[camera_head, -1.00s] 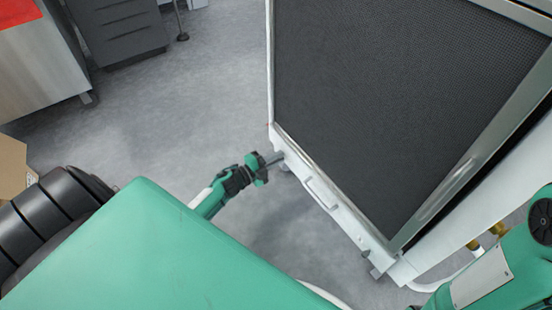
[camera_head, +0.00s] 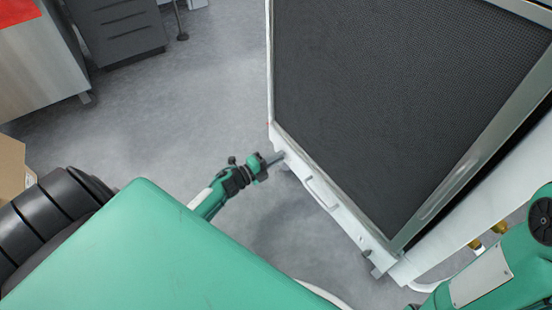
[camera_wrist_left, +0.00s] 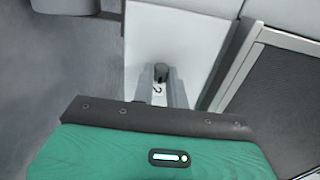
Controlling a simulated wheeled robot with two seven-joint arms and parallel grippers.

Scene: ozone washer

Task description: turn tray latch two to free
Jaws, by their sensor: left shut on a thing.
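Tray latch two is a small dark knob (camera_wrist_left: 161,72) on a white panel in the left wrist view, with a "2" mark just below it. My left gripper (camera_head: 276,158) reaches the lower left corner of the white washer (camera_head: 345,215) in the head view. In the left wrist view its two grey fingers (camera_wrist_left: 161,84) stand on either side of the knob, shut on it. In the head view the latch is too small and covered to make out. My right arm shows at the lower right of the head view, but its gripper is out of frame.
The washer's dark mesh panel (camera_head: 400,110) rises above its white lower strip, which has a bar handle (camera_head: 322,192). Brass fittings (camera_head: 475,243) and a white pipe lie at the lower right. A grey drawer cabinet (camera_head: 120,30) stands far left. Open grey floor lies left of the washer.

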